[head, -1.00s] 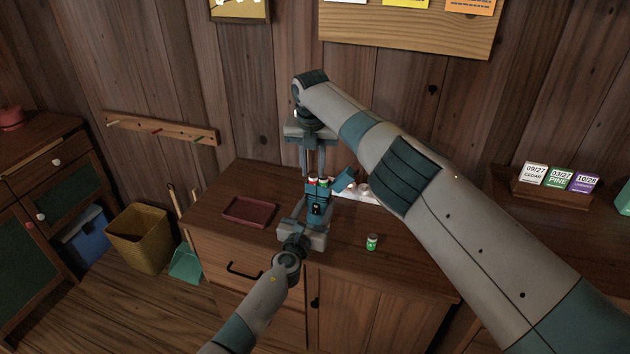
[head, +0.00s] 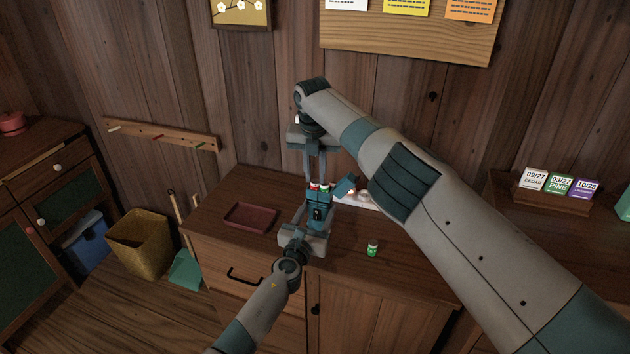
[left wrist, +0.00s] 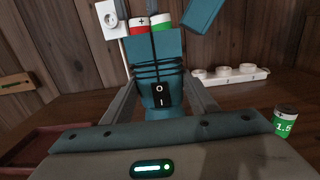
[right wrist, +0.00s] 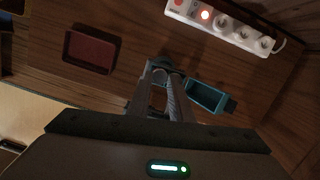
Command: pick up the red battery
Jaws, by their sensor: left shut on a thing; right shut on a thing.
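The red battery (head: 313,187) stands in the top of a teal device with a switch (head: 318,214), beside a green battery (head: 325,188). In the left wrist view the red battery (left wrist: 138,26) shows a plus sign; its lower part is hidden in the device. My left gripper (left wrist: 160,95) is shut on the device and holds it upright above the cabinet top. My right gripper (head: 314,178) reaches down from above, its fingers around the red battery and shut on it. In the right wrist view the fingertips (right wrist: 165,75) hide the battery.
A teal open cover (head: 345,186) sits just right of the batteries. A white power strip (right wrist: 225,25) lies behind. Another green battery (head: 372,249) stands on the cabinet top (head: 345,240) at front right. A dark red tray (head: 250,217) lies left.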

